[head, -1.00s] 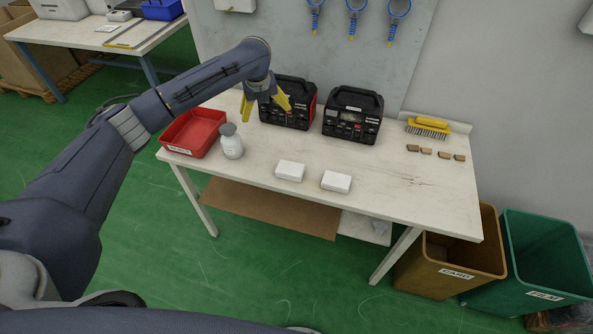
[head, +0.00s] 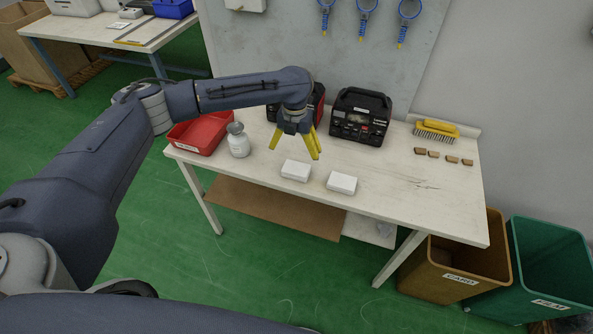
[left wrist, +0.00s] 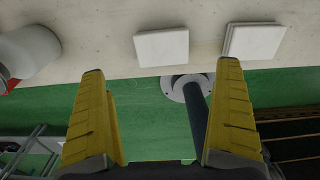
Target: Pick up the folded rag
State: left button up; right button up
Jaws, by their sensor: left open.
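Two small white rectangular pads lie near the front edge of the table; either could be the folded rag, and I cannot tell which. The left white pad (head: 295,171) and the right white pad (head: 341,183) lie apart. The left wrist view also shows the left pad (left wrist: 161,47) and the right pad (left wrist: 254,41) beyond the fingertips. My left gripper (head: 295,151) is open, empty and pointing down, above and just behind the left pad in the head view. It also shows in the left wrist view (left wrist: 160,68), fingers spread. My right gripper is not in view.
A white and grey bottle (head: 239,146) and a red tray (head: 199,134) stand left of the pads. Two black-and-red power units stand behind; the right one (head: 360,118) is clear, the other partly hidden by my arm. A yellow brush (head: 436,131) and several brown blocks lie right.

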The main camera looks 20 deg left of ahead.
aim_at(296, 168)
pick_arm(q)
jog(key=shift+d+f, duration=0.2)
jog(key=shift+f, duration=4.75)
jog(key=shift+c, duration=0.2)
jog(key=c, duration=0.9)
